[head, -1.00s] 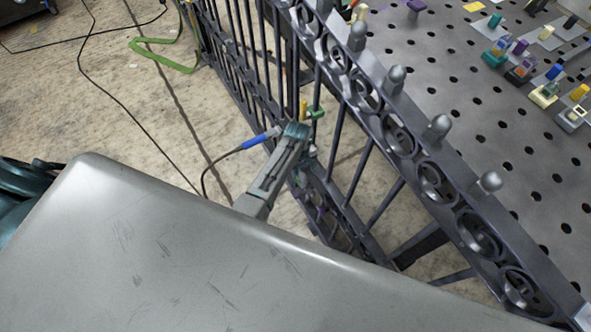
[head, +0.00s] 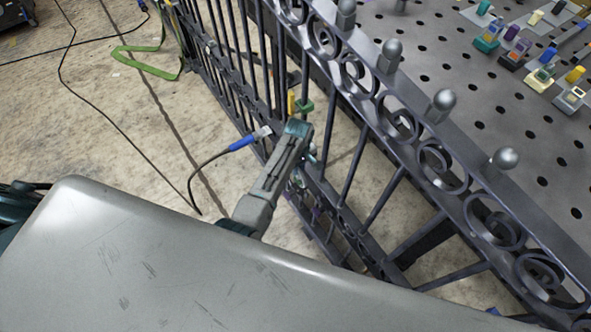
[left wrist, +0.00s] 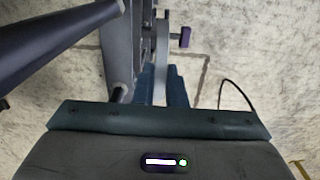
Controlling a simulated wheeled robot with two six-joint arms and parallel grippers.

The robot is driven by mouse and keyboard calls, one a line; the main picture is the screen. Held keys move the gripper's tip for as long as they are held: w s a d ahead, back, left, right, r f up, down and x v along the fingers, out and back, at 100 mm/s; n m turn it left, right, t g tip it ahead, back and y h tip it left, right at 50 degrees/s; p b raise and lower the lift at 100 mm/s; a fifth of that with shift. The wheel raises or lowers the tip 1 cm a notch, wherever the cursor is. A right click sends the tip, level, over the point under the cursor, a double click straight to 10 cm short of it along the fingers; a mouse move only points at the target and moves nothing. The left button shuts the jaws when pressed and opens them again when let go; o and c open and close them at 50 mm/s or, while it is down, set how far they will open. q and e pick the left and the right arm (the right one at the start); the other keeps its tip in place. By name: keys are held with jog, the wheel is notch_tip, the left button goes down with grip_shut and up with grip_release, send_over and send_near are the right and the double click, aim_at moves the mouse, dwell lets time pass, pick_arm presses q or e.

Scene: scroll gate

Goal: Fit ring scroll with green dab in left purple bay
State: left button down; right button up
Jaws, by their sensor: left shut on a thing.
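My left gripper (head: 299,128) reaches over to the near face of the dark gate (head: 350,190), its fingertips at the bars. In the left wrist view its teal fingers (left wrist: 165,86) are shut on a grey piece at the gate; the piece is mostly hidden, and I see no green dab on it. A green block (head: 304,105) and a yellow block (head: 291,101) show just beyond the fingertips. A small purple block (left wrist: 185,37) sticks out beside the grey metal in the left wrist view. Purple also shows low on the gate in the head view. My right gripper is out of view.
A perforated metal table (head: 450,105) behind the gate holds several coloured blocks on small bases. A green strap (head: 150,65) lies on the floor. Slanting gate bars leave narrow gaps.

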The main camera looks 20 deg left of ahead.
pick_arm(q)
jog(key=shift+w+d+f, duration=0.1)
jog(key=shift+f, duration=0.2)
jog(key=shift+f+b, duration=0.6)
jog(key=shift+f, duration=0.35)
jog(key=shift+f+b, duration=0.35)
jog(key=shift+f, duration=0.4)
jog(key=shift+f, duration=0.1)
jog(key=shift+p, duration=0.3)
jog(key=shift+d, duration=0.1)
